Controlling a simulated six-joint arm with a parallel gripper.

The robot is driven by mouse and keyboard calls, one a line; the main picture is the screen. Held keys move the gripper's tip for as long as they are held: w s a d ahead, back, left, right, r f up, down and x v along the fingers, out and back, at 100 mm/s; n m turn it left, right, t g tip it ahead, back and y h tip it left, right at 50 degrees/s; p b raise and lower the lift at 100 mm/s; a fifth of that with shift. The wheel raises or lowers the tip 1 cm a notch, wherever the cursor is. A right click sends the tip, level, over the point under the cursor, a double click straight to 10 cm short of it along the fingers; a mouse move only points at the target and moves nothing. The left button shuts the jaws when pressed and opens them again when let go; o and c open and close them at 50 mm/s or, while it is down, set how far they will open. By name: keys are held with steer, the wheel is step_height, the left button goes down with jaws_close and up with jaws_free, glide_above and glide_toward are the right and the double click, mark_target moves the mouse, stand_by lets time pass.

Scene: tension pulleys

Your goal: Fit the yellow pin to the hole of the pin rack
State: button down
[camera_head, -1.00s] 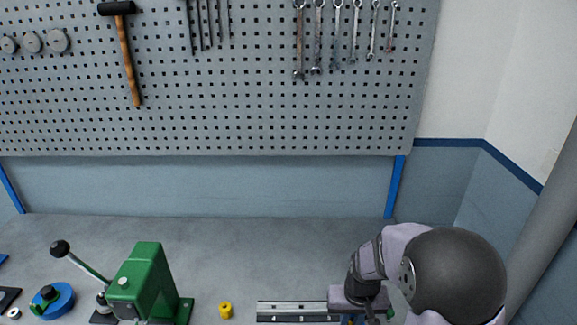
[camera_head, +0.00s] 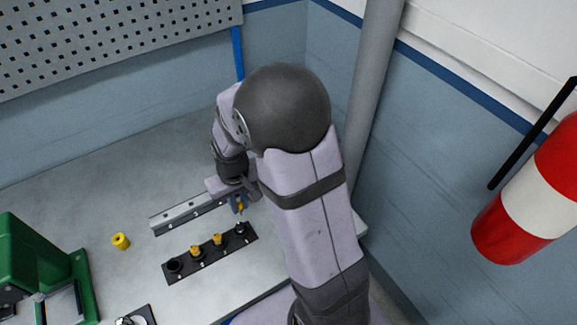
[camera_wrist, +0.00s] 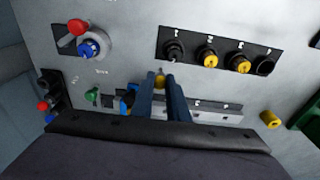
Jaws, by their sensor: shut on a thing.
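My gripper (camera_head: 239,206) has blue fingers. In the wrist view the fingers (camera_wrist: 163,82) are shut on a small yellow piece, the yellow pin (camera_wrist: 160,80), at their tips. The fingers are over a silver rail with dark holes (camera_head: 172,220), which runs behind them in the wrist view (camera_wrist: 220,115). A black strip with several round sockets (camera_head: 212,262) lies in front of the rail. Two of its sockets hold yellow parts (camera_wrist: 210,58); the end one (camera_wrist: 265,67) is black. I cannot tell for sure which of the two is the pin rack.
A green press (camera_head: 35,265) is at the far left. The bench between is clear.

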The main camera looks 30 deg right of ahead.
steer(key=w+d+r+m+p, duration=0.1)
steer(key=w+d+r, duration=0.1)
steer(key=d, duration=0.6)
steer(key=w+d+r+m+p, duration=0.1)
steer(key=w+d+r+m, duration=0.1)
steer(key=d, duration=0.7)
steer(key=w+d+r+m+p, duration=0.1)
steer(key=w+d+r, duration=0.2)
steer(key=d, duration=0.5)
steer(key=shift+w+d+r+m+h, duration=0.2)
steer(key=shift+r+m+h, duration=0.05)
steer(key=shift+m+h, duration=0.05)
steer(key=shift+f, duration=0.15)
step_height(320, 180, down, 7)
steer(key=b, duration=0.5)
steer(key=shift+r+b, duration=0.2)
steer(key=shift+b, duration=0.1)
steer(key=shift+f+p, duration=0.2)
steer(key=shift+p, duration=0.1)
stand_by(0.4)
steer(key=shift+f, duration=0.25)
steer(key=shift+f+b, duration=0.85)
steer(key=shift+f, duration=0.4)
